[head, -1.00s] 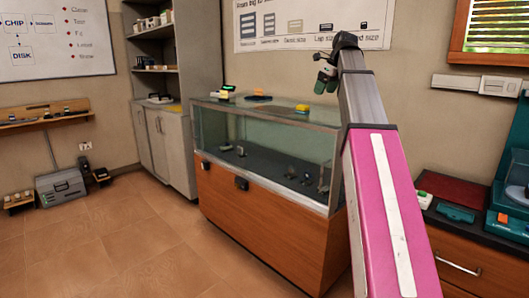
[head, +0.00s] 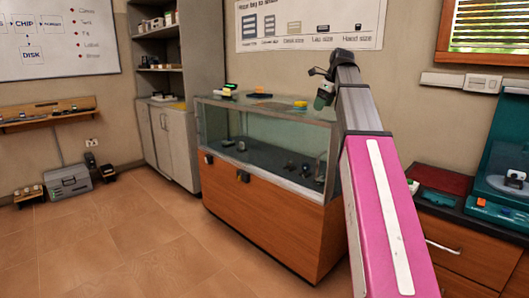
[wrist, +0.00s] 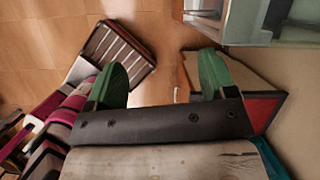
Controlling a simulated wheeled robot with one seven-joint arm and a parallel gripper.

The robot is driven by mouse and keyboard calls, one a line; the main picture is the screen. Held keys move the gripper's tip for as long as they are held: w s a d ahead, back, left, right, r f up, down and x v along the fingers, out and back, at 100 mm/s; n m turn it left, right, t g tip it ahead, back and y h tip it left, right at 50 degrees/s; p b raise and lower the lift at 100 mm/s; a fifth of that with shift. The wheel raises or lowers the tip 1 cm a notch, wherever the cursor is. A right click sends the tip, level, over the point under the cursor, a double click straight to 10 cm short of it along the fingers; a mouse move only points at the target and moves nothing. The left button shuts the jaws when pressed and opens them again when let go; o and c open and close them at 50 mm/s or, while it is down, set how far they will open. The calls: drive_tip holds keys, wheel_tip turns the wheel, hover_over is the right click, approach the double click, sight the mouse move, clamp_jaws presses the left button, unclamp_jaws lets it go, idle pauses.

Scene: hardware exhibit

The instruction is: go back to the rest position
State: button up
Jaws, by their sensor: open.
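My gripper (wrist: 165,78) shows in the wrist view with its two green fingers spread apart and nothing between them. Tiled floor and part of a cabinet show beyond the fingers. In the head view my gripper (head: 322,97) is small at the end of my raised pink and grey arm, in front of the right end of the glass display case (head: 265,215). Its fingertips are too small to make out there.
Small items stand on the case's top and inside it. A wooden counter (head: 470,255) with a teal machine (head: 505,165) is at the right. A shelf cabinet (head: 165,130) and a grey toolbox (head: 70,183) stand at the left. The floor (head: 130,240) at front left is clear.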

drive_tip(key=s+a+f+n+g, duration=0.15)
drive_tip(key=f+n, duration=0.25)
drive_tip(key=f, duration=0.7)
drive_tip(key=s+f+n+h, duration=0.15)
drive_tip(key=f+n, duration=0.25)
drive_tip(key=f, duration=0.7)
drive_tip(key=s+a+f+n, duration=0.1)
drive_tip(key=s+f+n, duration=0.25)
drive_tip(key=f, duration=0.75)
drive_tip(key=s+f+n, duration=0.6)
drive_tip(key=s+f, duration=0.2)
drive_tip(key=f, duration=0.3)
drive_tip(key=s+a+f+n+g+h, duration=0.1)
drive_tip(key=s+f+n, duration=0.6)
drive_tip(key=f, duration=0.5)
drive_tip(key=shift+s+a+f, duration=0.2)
drive_tip(key=shift+s+a, duration=0.05)
drive_tip(key=shift+s, duration=0.1)
drive_tip(key=shift+h, duration=0.25)
